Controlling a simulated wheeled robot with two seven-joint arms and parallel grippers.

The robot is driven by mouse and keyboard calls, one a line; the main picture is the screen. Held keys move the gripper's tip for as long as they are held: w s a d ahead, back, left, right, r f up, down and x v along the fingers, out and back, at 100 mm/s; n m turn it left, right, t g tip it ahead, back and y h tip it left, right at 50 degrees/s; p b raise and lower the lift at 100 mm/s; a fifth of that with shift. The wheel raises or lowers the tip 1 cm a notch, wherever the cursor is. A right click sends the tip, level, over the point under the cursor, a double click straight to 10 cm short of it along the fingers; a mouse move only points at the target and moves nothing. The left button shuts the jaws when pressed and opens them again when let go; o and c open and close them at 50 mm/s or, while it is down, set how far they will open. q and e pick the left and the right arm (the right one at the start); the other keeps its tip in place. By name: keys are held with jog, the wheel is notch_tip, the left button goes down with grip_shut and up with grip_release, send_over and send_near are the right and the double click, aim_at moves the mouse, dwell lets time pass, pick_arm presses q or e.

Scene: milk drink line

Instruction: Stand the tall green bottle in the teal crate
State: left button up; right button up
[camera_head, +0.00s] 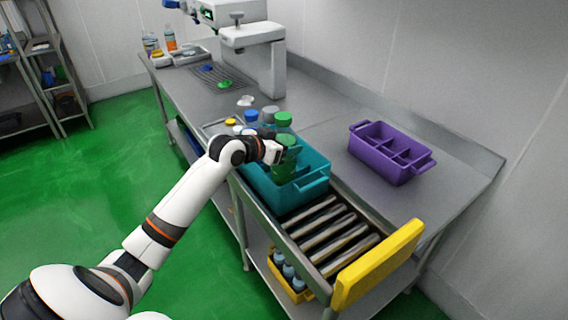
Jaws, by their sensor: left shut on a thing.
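The tall green bottle (284,166) is upright, with a green cap (283,118). My left gripper (279,152) is shut on its upper body. The bottle's lower part is within the outline of the teal crate (313,188), near the crate's middle. I cannot tell whether its base touches the crate floor. The crate sits at the front edge of the steel bench, at the upper end of the rollers. My right gripper is out of view.
Bottles with blue (251,115) and grey (270,111) caps stand just behind the teal crate, close to my gripper. A purple divided crate (414,168) sits to the right on the bench. Rollers (330,235) run to a yellow end stop (378,266). Bench between the crates is clear.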

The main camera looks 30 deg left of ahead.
aim_at(284, 165)
pick_arm(q)
notch_tip(284, 165, down, 4)
jog(key=shift+r, duration=0.2)
notch_tip(284, 165, down, 3)
jog(key=shift+f+p, duration=0.1)
jog(key=shift+p, duration=0.2)
jog(key=shift+w+f, duration=0.1)
jog(key=shift+f, duration=0.1)
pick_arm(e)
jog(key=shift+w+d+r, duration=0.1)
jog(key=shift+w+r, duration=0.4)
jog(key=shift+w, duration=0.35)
pick_arm(q)
jog(key=o, duration=1.1)
jog(key=shift+f, duration=0.1)
jog(key=b+v, duration=0.1)
jog(key=v, duration=1.1)
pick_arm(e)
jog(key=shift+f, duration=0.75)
